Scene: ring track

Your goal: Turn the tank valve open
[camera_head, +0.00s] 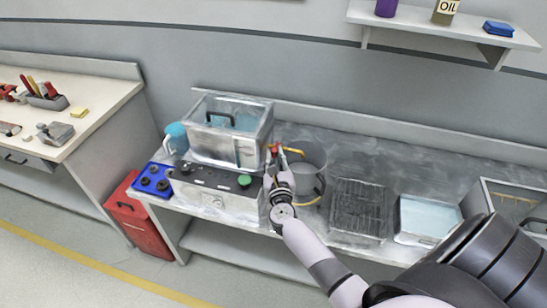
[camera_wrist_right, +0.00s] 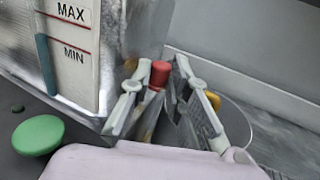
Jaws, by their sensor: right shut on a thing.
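The red valve handle (camera_head: 274,149) is at the tank's right side. It also shows as a red, rounded end in the right wrist view (camera_wrist_right: 160,72). My right gripper (camera_head: 281,157) is at the valve, with one finger on each side of it, shut on it. The valve's lower part is partly hidden by the fingers. My left gripper is in neither view.
A grey bucket (camera_head: 312,174) stands close right of my gripper. A dark rack (camera_head: 358,207) and a shallow tray (camera_head: 428,220) lie further right. Bare bench shows behind them.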

